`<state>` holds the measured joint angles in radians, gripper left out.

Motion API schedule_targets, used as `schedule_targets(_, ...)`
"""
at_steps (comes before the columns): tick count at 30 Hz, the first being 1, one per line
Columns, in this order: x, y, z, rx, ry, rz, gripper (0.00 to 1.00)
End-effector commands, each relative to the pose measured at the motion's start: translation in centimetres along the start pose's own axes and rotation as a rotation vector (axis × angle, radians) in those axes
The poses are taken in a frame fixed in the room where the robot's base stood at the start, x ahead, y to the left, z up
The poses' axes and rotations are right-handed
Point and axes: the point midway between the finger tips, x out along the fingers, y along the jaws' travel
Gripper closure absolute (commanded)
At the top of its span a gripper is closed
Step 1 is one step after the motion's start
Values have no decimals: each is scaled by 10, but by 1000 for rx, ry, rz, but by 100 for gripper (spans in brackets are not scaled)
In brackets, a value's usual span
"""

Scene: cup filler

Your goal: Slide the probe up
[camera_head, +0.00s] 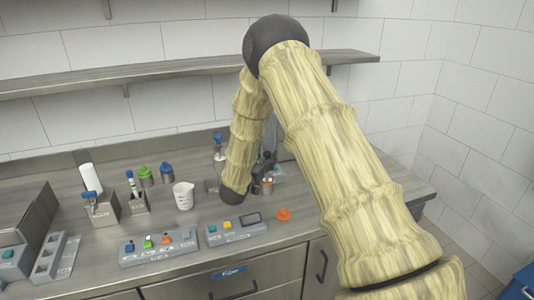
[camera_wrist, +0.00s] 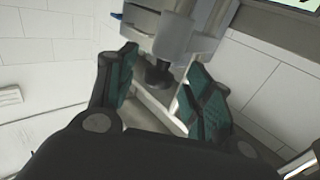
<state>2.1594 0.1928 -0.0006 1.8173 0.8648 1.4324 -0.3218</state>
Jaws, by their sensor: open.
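A grey-white device (camera_wrist: 178,32) fills the top of the wrist view. A short dark part (camera_wrist: 158,74) hangs from its underside; it may be the probe, but I cannot tell for sure. My gripper (camera_wrist: 160,64) is open, with its two teal-padded fingers to the left and right of this dark part. No clear contact shows. In the head view my gripper (camera_head: 264,173) is at the back of the counter, and my arm hides most of the device there.
A white beaker (camera_head: 183,196) stands left of my gripper. Button boxes (camera_head: 158,249) and (camera_head: 237,231) and an orange knob-like item (camera_head: 283,214) lie in front. A shelf (camera_head: 190,68) runs along the wall above.

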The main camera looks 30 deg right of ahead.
Motion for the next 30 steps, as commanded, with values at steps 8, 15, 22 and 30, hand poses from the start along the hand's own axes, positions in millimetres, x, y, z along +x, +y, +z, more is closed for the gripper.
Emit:
schedule_targets(8, 20, 0, 0, 0, 0, 0, 49)
schedule_targets(15, 21, 0, 0, 0, 0, 0, 49)
schedule_targets(22, 21, 0, 0, 0, 0, 0, 80)
schedule_targets(30, 21, 0, -1, 0, 0, 0, 100)
